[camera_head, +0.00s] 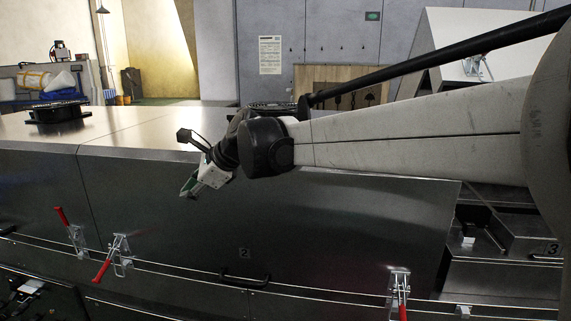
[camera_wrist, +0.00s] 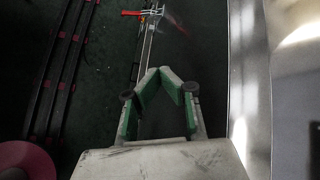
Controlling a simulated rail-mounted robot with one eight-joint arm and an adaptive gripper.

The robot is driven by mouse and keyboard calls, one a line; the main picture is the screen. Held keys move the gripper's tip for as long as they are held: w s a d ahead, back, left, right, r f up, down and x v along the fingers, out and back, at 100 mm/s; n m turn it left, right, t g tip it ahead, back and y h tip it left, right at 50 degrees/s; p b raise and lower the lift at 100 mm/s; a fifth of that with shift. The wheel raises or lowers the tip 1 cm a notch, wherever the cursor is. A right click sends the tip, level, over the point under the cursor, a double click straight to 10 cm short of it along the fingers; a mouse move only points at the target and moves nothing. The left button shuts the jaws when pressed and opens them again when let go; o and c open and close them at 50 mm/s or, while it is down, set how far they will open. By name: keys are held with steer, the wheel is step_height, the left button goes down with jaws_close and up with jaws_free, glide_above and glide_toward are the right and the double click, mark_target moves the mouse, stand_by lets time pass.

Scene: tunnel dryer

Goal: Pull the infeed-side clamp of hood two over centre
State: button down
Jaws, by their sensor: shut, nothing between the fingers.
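Hood two (camera_head: 300,220) is the long metal cover marked "2". Two red-handled toggle clamps sit on its lower edge. The left clamp (camera_head: 121,250) has its handle slanting down and out to the lower left; the right clamp (camera_head: 400,280) has its handle hanging down. No marking shows which side is infeed. My gripper (camera_head: 187,191) is shut and empty, in front of the hood's face, above and right of the left clamp and apart from it. In the wrist view my gripper (camera_wrist: 162,72) has its fingertips together, and a red-handled clamp (camera_wrist: 150,13) lies beyond them at the top.
Another clamp (camera_head: 76,238) with its red handle raised sits on the neighbouring hood at left. A black handle (camera_head: 246,280) projects from the lower panel of hood two. An open section marked "3" (camera_head: 520,240) is at right. Space before the hood's face looks clear.

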steer(key=s+d+f+n+t+h, duration=0.1)
steer(key=s+d+n+h, duration=0.1)
steer(key=s+d, duration=0.4)
steer(key=s+d+f+n+t+h+p, duration=0.1)
steer(key=s+d+n, duration=0.4)
steer(key=d, duration=1.1)
steer(key=s+d+f+n+t+h, duration=0.1)
steer(key=s+d+f+n+h, duration=0.1)
steer(key=s+d, duration=0.5)
steer(key=d+n+h, duration=0.1)
steer(key=d, duration=0.4)
steer(key=shift+s+n+p, duration=0.25)
steer(key=shift+n+p, duration=0.05)
steer(key=shift+p, duration=0.05)
steer(key=c, duration=2.4)
jaws_free()
steer(key=s+d+f+n+h, duration=0.2)
steer(key=s+d+f+n, duration=0.2)
steer(key=s+d+f, duration=0.2)
steer(key=s+d, duration=0.2)
steer(key=s, duration=0.1)
steer(key=shift+d+t+h+p, duration=0.3)
steer(key=shift+d+t+h, duration=0.05)
steer(key=shift+t+h, duration=0.05)
steer(key=o, duration=0.6)
steer(key=shift+d+f, duration=0.15)
steer(key=shift+o, duration=0.2)
